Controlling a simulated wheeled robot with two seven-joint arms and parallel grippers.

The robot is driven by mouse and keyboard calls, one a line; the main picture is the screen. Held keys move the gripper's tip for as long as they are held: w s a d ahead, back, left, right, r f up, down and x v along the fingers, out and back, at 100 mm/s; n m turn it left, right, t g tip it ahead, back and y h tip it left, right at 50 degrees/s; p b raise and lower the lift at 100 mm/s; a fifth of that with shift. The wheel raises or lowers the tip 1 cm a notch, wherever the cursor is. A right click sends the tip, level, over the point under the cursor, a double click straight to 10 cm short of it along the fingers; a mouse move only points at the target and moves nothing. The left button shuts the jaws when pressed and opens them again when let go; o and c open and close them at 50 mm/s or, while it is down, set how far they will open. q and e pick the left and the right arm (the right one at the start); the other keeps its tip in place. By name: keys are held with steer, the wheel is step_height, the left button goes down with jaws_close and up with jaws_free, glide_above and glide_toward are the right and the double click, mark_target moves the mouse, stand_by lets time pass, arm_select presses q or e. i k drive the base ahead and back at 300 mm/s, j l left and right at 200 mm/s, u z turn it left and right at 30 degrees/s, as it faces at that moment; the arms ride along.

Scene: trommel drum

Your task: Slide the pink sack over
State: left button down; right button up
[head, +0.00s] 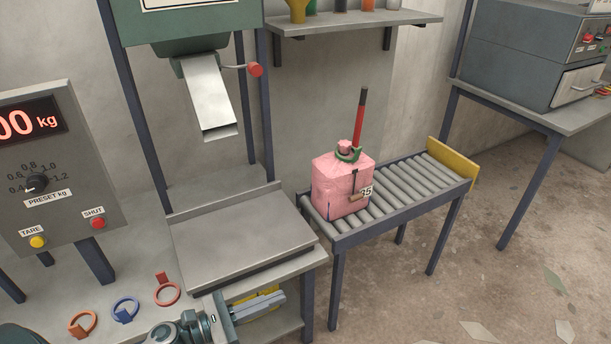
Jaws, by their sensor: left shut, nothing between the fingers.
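The pink sack (335,190) stands upright on the near left end of the roller conveyor (412,187). My right gripper is not in view.
A yellow end plate (453,164) closes the conveyor's far right end; the rollers between are clear. A red and black rod (360,120) rises behind the sack. Left of it are a bare metal platform (240,240) and a chute (208,95). Coloured rings lie at lower left.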

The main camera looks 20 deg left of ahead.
mark_target(342, 176)
steer(key=i+j, duration=0.85)
steer(key=i, duration=0.1)
